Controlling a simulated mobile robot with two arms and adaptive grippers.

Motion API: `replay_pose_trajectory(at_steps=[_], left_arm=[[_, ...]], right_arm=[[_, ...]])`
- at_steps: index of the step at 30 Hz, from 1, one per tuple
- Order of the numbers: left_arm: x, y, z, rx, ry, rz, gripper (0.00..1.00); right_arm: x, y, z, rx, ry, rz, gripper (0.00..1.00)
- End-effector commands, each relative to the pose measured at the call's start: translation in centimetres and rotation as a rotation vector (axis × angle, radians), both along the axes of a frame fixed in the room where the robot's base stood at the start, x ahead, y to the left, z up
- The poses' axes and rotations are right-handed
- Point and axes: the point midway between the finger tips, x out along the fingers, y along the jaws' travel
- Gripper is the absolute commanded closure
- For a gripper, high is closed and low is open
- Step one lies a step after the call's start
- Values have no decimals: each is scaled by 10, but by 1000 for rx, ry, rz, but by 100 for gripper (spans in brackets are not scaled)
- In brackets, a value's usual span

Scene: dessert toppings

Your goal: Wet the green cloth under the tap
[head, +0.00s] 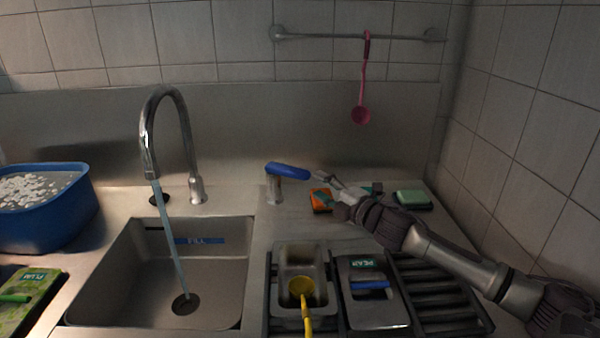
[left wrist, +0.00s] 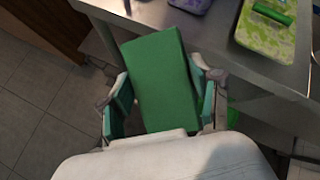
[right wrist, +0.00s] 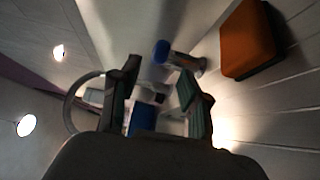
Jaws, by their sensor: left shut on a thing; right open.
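My left gripper (left wrist: 165,92) is shut on a flat green rectangular cloth (left wrist: 160,75), seen only in the left wrist view. It holds the cloth over the floor beside the counter edge. The tap (head: 163,125) stands behind the sink (head: 215,275), and a stream of water runs from its spout to the drain. A blue-topped lever (head: 287,171) stands on the counter right of the tap. My right gripper (head: 325,186) is open and empty just right of the lever; whether it touches is unclear. The lever also shows in the right wrist view (right wrist: 162,52).
A blue tub (head: 45,225) of white bits stands left of the sink. An orange block (head: 320,200) and pale green block (head: 412,199) lie near my right arm. A pink ladle (head: 362,112) hangs behind.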

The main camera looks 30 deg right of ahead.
Motion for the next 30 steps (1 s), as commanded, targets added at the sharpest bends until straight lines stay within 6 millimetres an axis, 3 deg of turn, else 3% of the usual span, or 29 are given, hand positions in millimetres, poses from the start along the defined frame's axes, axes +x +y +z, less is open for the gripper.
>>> replay_pose_trajectory(at_steps=[21,30], left_arm=[[0,-1,21,-1,0,-1,64],[0,-1,24,-1,0,-1,64]], right_arm=[[91,9,3,1,-2,-2,54],[109,12,1,-1,1,0,54]])
